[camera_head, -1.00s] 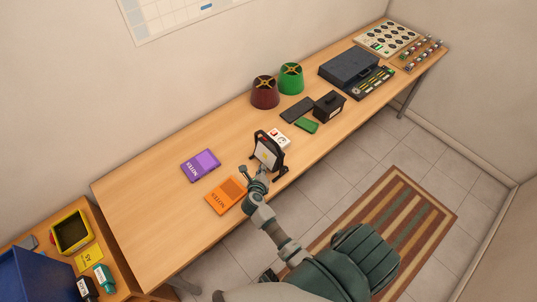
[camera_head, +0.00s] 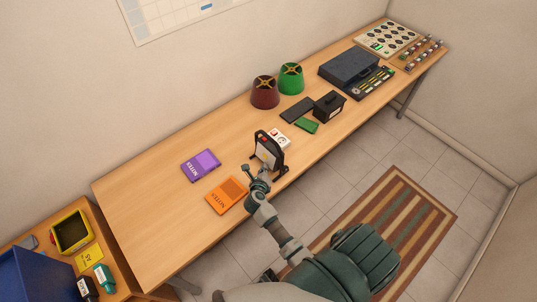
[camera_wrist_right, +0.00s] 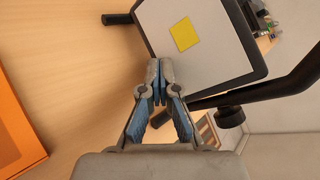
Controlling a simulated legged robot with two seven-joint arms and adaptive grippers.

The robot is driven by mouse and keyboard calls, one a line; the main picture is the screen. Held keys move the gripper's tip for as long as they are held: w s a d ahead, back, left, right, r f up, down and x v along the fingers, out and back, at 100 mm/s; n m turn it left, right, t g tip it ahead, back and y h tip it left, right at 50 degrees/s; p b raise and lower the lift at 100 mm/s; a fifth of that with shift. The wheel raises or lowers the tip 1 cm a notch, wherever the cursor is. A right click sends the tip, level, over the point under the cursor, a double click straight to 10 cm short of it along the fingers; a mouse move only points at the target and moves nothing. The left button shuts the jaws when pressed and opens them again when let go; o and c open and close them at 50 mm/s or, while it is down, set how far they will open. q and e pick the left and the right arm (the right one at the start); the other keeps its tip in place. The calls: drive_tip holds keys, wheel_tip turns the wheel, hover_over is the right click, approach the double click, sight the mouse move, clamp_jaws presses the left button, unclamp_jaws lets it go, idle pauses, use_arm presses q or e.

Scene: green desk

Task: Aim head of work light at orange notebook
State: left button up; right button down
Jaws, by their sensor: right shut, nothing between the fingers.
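The work light (camera_head: 268,148) stands on the wooden desk, a dark frame with a pale panel. In the right wrist view its panel (camera_wrist_right: 205,70) fills the upper middle and bears a yellow square (camera_wrist_right: 184,34). The orange notebook (camera_head: 227,195) lies flat, left of and nearer than the light; its edge also shows in the right wrist view (camera_wrist_right: 15,125). My right gripper (camera_head: 252,173) is shut and empty, beside the lower left of the light's panel. In the wrist view its fingertips (camera_wrist_right: 159,70) overlap the panel's lower edge; contact cannot be told. My left gripper is not in view.
A purple notebook (camera_head: 201,165) lies left of the light. A white socket-like box (camera_head: 280,140) sits just behind it. The desk's left end is clear.

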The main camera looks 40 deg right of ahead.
drive_tip(key=shift+d+f, duration=0.1)
drive_tip(key=shift+d, duration=0.2)
idle(0.4)
drive_tip(key=shift+a+r+p, duration=0.25)
drive_tip(key=shift+a+p, duration=0.05)
drive_tip(key=shift+a, duration=0.25)
drive_tip(key=shift+a+r+p, duration=0.25)
drive_tip(key=shift+a, duration=0.3)
drive_tip(key=shift+s+a+r+p, duration=0.1)
drive_tip(key=shift+a+r+p, duration=0.15)
drive_tip(key=shift+a, duration=0.5)
drive_tip(key=shift+s+a+r+p, duration=0.1)
drive_tip(key=shift+a+r, duration=0.15)
drive_tip(key=shift+a, duration=0.45)
drive_tip(key=shift+s+a+r+p, duration=0.1)
drive_tip(key=shift+a+r+p, duration=0.15)
drive_tip(key=shift+a, duration=0.5)
